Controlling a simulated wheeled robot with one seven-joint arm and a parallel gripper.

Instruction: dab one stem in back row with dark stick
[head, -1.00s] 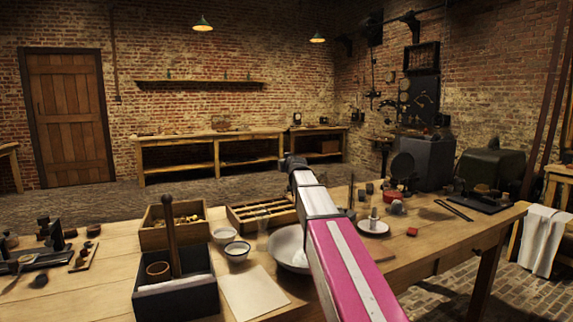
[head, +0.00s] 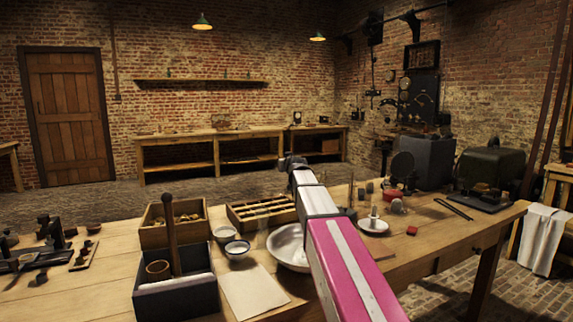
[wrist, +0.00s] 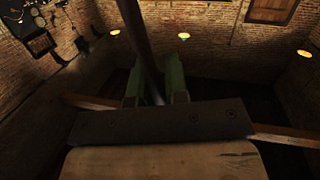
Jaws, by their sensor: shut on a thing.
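In the wrist view my gripper (wrist: 155,88) has green fingers closed on a dark stick (wrist: 148,50). The stick runs from the top edge down between the fingers. Its far end is out of that view. In the head view my pink and white arm reaches over the middle of the table; the gripper and held stick cannot be made out there. I cannot tell which things are the stems or their back row. Small upright pieces (head: 361,193) stand right of my arm, and dark pieces (head: 44,222) stand at the far left.
A dark box (head: 190,298) with an upright brown handle, a wooden box (head: 146,240) and a slotted tray (head: 238,222) stand left of my arm. A basin (head: 282,250) is partly behind the arm. A white dish (head: 374,229) lies right. The front right tabletop is fairly clear.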

